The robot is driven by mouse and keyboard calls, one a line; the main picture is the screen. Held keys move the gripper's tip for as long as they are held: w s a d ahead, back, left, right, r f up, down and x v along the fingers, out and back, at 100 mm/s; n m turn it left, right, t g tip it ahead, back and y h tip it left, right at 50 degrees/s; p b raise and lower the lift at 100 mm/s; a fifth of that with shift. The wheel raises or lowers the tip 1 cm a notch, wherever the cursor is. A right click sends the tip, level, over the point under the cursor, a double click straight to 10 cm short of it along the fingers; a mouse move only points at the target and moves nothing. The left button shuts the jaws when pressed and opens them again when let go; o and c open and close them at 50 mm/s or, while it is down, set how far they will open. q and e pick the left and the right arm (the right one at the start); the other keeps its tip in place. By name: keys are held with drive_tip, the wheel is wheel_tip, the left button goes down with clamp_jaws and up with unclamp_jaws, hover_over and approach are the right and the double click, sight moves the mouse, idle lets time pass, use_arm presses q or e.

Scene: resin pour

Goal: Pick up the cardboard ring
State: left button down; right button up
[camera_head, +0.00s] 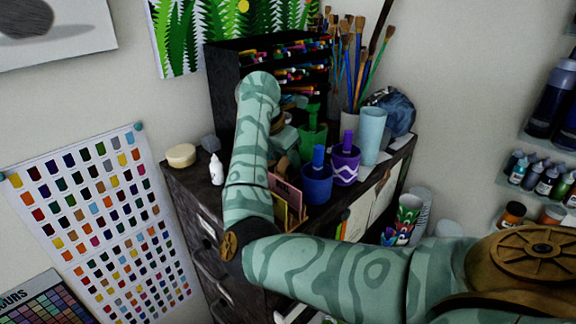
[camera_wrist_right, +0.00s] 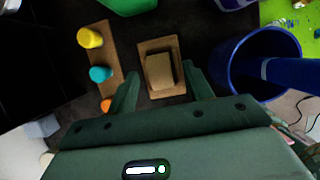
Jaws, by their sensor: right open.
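My right gripper (camera_wrist_right: 160,78) is open in the right wrist view, with one green finger on each side of a brown cardboard piece. That piece, which looks like the cardboard ring (camera_wrist_right: 146,80), has a squarish outline with a paler block-like shape in its middle. It lies between and just beyond the fingertips, and I see no finger closed on it. I cannot tell the exact height gap. In the head view my right arm hides the ring, and the right gripper (camera_head: 284,140) shows only in part behind the forearm. My left gripper is not in view.
A blue cup (camera_wrist_right: 236,75) with a blue stick stands close right of the fingers. A brown strip (camera_wrist_right: 104,40) with yellow, teal and orange pegs lies left. The head view shows a purple cup (camera_head: 345,167), a green cup (camera_head: 313,138) and a dark pen rack (camera_head: 222,80).

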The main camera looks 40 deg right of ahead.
drive_tip(key=shift+a, duration=0.15)
drive_tip(key=c, duration=1)
drive_tip(key=shift+r, duration=0.15)
drive_tip(key=shift+c, duration=0.2)
